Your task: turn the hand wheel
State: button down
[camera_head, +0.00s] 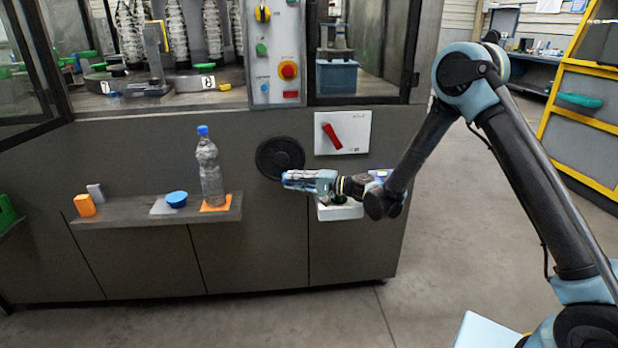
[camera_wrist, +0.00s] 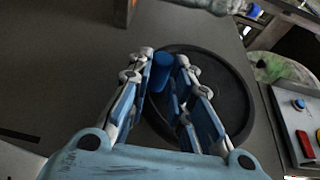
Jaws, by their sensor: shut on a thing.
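The hand wheel (camera_head: 279,152) is a black disc on the dark front of the machine. In the wrist view the wheel (camera_wrist: 228,92) lies beyond my fingers. A blue handle (camera_wrist: 162,72) stands out from the wheel, between the two fingers near their tips. My gripper (camera_head: 287,179) is at the lower edge of the wheel in the head view and is shut on the handle. It also shows in the wrist view (camera_wrist: 166,60). The handle is hidden by my gripper in the head view.
A panel with a red lever (camera_head: 332,136) is right of the wheel, with a white tray (camera_head: 340,211) below, partly behind my arm. A shelf (camera_head: 130,212) at left holds a bottle (camera_head: 210,172), a blue cap (camera_head: 176,199) and an orange block (camera_head: 84,205). A button panel (camera_head: 275,45) is above.

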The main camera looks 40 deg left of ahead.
jog(key=shift+w+a, duration=0.2)
jog(key=shift+a, duration=0.1)
jog(key=c, duration=1.5)
grip_release()
jog(key=shift+o, duration=0.2)
jog(key=shift+s+d, duration=0.1)
jog(key=shift+d, duration=0.1)
jog(key=v, duration=1.2)
jog(key=shift+a+f, duration=0.1)
